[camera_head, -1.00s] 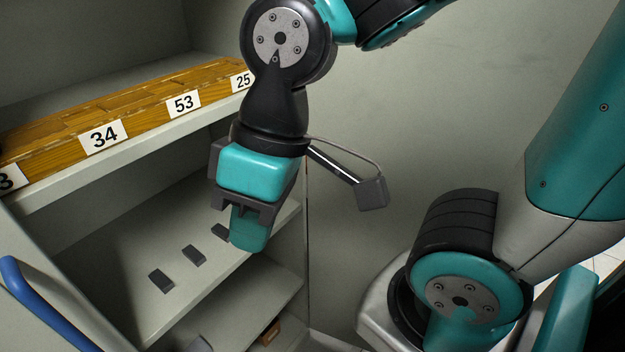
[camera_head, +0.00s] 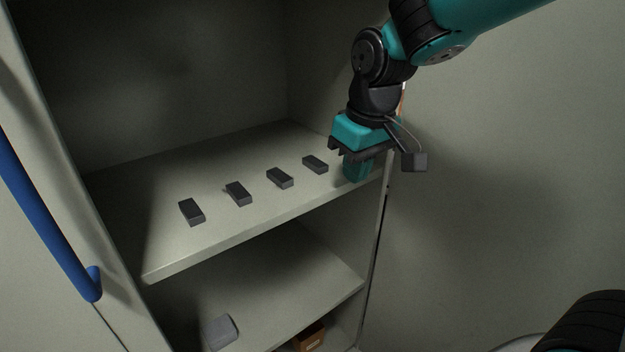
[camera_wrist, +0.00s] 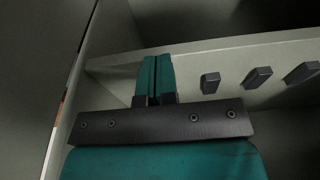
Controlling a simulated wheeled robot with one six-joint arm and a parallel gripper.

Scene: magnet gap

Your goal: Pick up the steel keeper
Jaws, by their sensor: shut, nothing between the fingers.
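Several small dark grey blocks stand in a row on the upper visible shelf in the head view: a left one (camera_head: 192,211), two middle ones (camera_head: 238,193) (camera_head: 280,178) and a right one (camera_head: 315,164). I cannot tell which, if any, is the steel keeper. In the wrist view, blocks show right of my fingers, the nearest one (camera_wrist: 210,83) closest to them. My gripper (camera_head: 357,170) is shut and empty, at the shelf's right end, just right of the right block and apart from it. Its teal fingers also show together in the wrist view (camera_wrist: 155,78).
The pale shelf (camera_head: 215,240) has bare room behind and in front of the row. A cabinet door with a blue handle (camera_head: 45,215) stands at left; a wall is right.

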